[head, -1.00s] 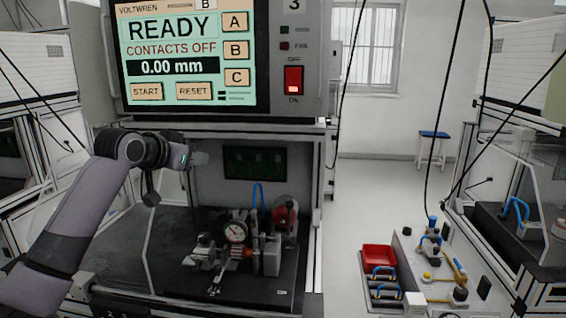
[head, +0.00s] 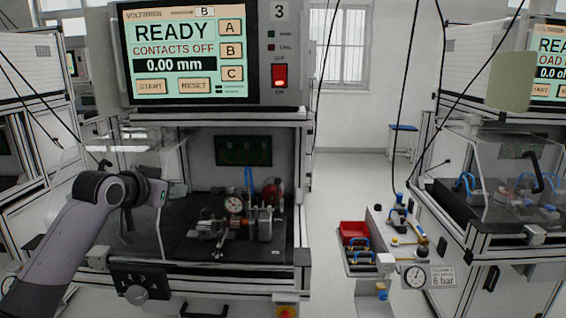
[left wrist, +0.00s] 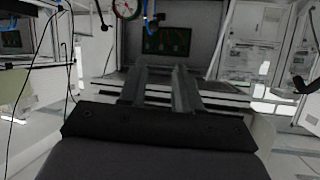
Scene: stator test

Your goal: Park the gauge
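The round white dial gauge (head: 234,205) sits on a metal fixture (head: 240,228) on the dark bed of the middle station. The station screen (head: 188,50) reads READY, CONTACTS OFF and 0.00 mm. My right gripper is not in view.
A clear guard (head: 125,215) stands at the station's left side, near my left arm. A knob (head: 137,293) is on the front. To the right are a red bin (head: 353,232), a side bench and a 6 bar pressure gauge (head: 416,275).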

